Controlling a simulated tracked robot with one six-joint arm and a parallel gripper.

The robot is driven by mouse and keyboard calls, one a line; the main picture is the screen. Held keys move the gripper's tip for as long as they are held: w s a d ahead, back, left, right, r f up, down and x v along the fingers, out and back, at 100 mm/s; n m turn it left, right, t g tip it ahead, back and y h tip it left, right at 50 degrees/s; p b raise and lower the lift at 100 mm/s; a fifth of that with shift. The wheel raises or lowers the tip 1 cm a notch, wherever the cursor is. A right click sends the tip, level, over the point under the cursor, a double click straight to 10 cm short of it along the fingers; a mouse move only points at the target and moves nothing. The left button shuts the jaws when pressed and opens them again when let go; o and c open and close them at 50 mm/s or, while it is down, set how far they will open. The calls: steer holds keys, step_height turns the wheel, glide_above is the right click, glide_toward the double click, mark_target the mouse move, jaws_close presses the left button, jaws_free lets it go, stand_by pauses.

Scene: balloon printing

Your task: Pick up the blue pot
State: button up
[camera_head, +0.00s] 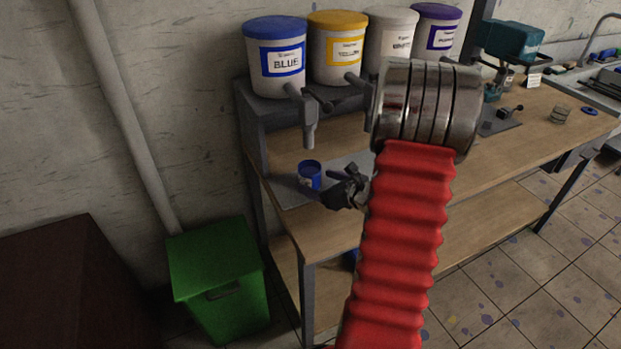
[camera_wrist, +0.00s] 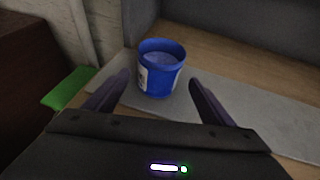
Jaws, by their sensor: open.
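The blue pot (camera_head: 310,176) is a small open blue cup with a white label. It stands upright on a grey mat on the workbench, below the dispenser with the blue lid. In the wrist view the blue pot (camera_wrist: 160,68) shows just beyond the fingers, with paint-like contents inside. My gripper (camera_head: 332,186) is at the right of the pot in the head view. In the wrist view my gripper (camera_wrist: 158,88) has its two dark fingers spread apart, one toward each side of the pot, holding nothing. I cannot tell whether a finger touches the pot.
Large tubs with blue (camera_head: 276,66), yellow (camera_head: 337,50), white and purple lids stand on a grey raised shelf with spouts over the bench. A green bin (camera_head: 217,290) stands on the floor at the left. A teal machine (camera_head: 508,42) is farther right on the wooden bench (camera_head: 545,112).

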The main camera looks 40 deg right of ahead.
mark_target(311, 171)
steer(key=shift+x, duration=2.3)
steer(key=shift+a+r, duration=0.1)
steer(key=shift+a, duration=0.1)
steer(key=shift+c, duration=0.7)
steer(key=c, duration=1.3)
steer(key=shift+r, duration=0.15)
steer(key=shift+r, duration=1.45)
steer(key=shift+s+r, duration=0.2)
steer(key=shift+r, duration=0.05)
steer(key=s, duration=1.1)
steer(key=s+a, duration=0.1)
steer(key=s, duration=0.5)
steer(key=shift+s, duration=0.25)
steer(key=shift+f, duration=0.1)
